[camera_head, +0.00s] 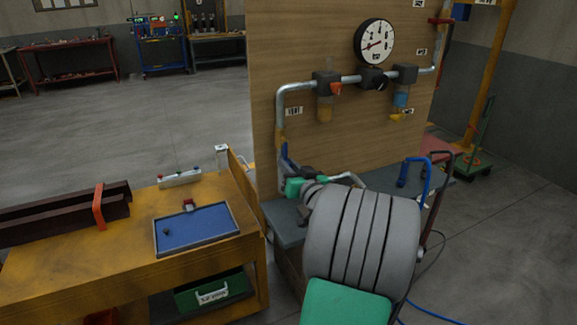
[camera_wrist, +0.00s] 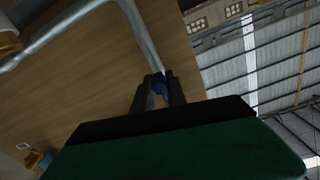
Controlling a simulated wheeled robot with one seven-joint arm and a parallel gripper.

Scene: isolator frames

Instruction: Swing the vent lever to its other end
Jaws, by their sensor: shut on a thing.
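In the wrist view a blue piece of the lever (camera_wrist: 159,86) shows between the two dark fingers. My gripper (camera_wrist: 158,92) is shut on it, with the grey pipe (camera_wrist: 138,30) running up beyond. In the head view my gripper and arm cover the area just below and right of the lever. The lever's exact angle and its pivot are hard to make out.
A yellow bench (camera_head: 80,245) with a blue tray (camera_head: 196,229) stands at the left. A blue hooked handle (camera_head: 425,172) rises at the right.

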